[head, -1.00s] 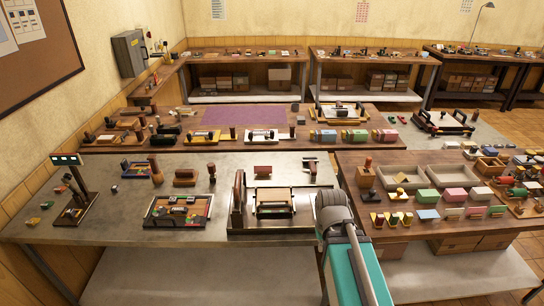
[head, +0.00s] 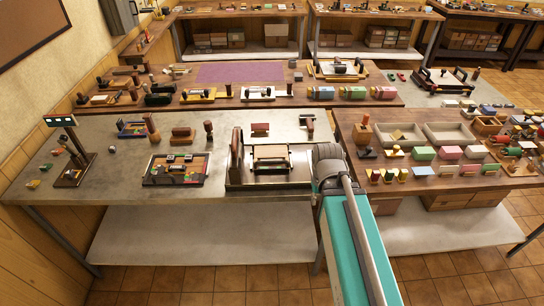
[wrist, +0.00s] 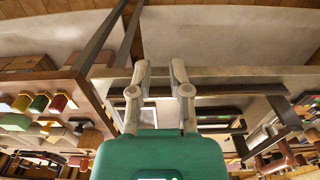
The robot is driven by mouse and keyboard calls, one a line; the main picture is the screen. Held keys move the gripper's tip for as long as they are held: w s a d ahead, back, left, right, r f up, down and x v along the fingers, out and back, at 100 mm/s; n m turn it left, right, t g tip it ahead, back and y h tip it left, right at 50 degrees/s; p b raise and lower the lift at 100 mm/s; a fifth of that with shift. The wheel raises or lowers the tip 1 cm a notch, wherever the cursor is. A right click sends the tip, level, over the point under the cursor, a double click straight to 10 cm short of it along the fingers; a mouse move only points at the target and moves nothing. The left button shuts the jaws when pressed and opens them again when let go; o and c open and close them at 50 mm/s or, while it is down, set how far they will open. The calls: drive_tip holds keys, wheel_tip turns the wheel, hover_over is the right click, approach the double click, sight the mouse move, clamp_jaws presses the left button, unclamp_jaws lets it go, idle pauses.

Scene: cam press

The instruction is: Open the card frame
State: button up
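A press-like fixture with a dark base (head: 238,178) stands at the right end of the grey metal table in the head view. It has a tall wooden upright at its left and a pale panel in a dark frame (head: 270,156) on its base. I take this to be the card frame; its latch or hinge is too small to tell. My arm reaches up just right of it, and my gripper's fingers cannot be made out there. In the wrist view my gripper (wrist: 158,66) has its two fingers apart with nothing between them.
A black tray of coloured pieces (head: 176,169) lies left of the press, with a lamp-topped stand (head: 74,150) further left. Several stamps stand behind. A wooden table (head: 405,187) at right holds grey bins and coloured blocks. Grey tabletop (head: 112,180) between stand and tray is clear.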

drive_tip(key=shift+o, duration=1)
drive_tip(key=w+a+r+n+t+p, duration=0.1)
drive_tip(key=w+a+r+n+p, duration=0.4)
drive_tip(key=w+n, duration=0.3)
drive_tip(key=w+a, duration=0.1)
drive_tip(key=w, duration=0.1)
drive_tip(key=shift+w+n, duration=0.3)
wheel_tip(320, 180, up, 5)
drive_tip(key=n+t+p, duration=0.1)
drive_tip(key=n+p, duration=0.3)
drive_tip(key=n, duration=0.5)
hover_over(271, 162)
drive_tip(key=s, duration=0.3)
drive_tip(key=shift+w+f, duration=0.2)
drive_tip(key=shift+f, duration=0.15)
drive_tip(key=w+f+b, duration=0.1)
drive_tip(key=f+b, duration=0.8)
drive_tip(key=w+f+b, duration=0.1)
drive_tip(key=f+b, duration=0.3)
drive_tip(key=shift+w+f, duration=0.15)
drive_tip(key=shift+w, duration=0.2)
clamp_jaws()
